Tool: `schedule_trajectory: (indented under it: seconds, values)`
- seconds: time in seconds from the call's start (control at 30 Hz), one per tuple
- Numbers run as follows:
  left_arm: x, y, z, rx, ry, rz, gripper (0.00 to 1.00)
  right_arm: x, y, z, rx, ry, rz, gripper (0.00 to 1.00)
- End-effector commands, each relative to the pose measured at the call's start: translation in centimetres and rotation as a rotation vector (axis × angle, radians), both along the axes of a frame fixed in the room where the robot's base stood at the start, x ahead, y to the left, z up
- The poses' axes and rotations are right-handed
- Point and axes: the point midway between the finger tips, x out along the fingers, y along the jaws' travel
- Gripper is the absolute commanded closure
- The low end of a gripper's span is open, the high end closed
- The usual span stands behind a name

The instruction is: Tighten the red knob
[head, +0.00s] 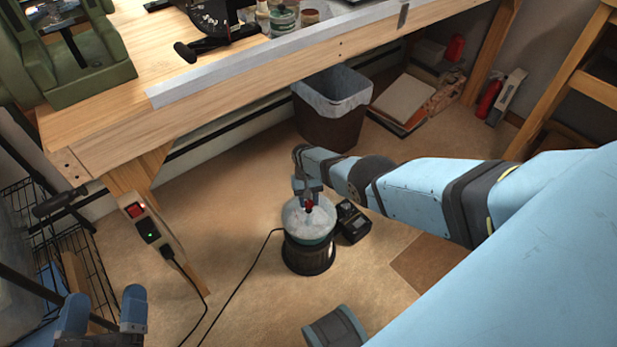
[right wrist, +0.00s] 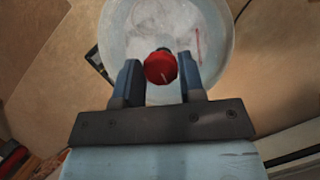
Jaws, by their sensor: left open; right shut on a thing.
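The red knob (head: 309,204) is on top of a round, pale-lidded machine (head: 310,233) with a dark base standing on the floor. My left gripper (head: 103,310) is open and empty at the lower left, away from the machine.
A black box (head: 352,222) stands beside the machine. A black cord (head: 240,284) runs across the floor on its left. A wooden workbench (head: 115,120) with a power strip (head: 146,229) on its leg, a lined bin (head: 331,105) and a wire rack (head: 60,250) surround the clear floor.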

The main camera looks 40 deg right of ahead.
Motion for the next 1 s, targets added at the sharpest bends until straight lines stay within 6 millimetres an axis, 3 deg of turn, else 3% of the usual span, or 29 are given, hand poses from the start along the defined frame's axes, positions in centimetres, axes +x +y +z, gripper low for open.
schedule_trajectory:
  seconds: [0.6,0.63,0.73,1.0]
  values:
    - [-0.10,0.13,0.16,0.002,0.002,0.003,0.13,0.01,-0.05,0.00,0.000,-0.001,-0.046,0.87]
    - [-0.10,0.13,0.17,0.002,0.002,0.003,0.13,0.01,-0.05,0.00,0.000,-0.001,-0.046,0.61]
    - [-0.10,0.14,0.18,0.002,0.002,0.003,0.13,0.01,-0.05,0.00,0.000,-0.001,-0.046,0.38]
    - [-0.10,0.14,0.20,0.002,0.002,0.003,0.13,0.03,-0.04,0.05,0.000,-0.001,-0.046,0.37]
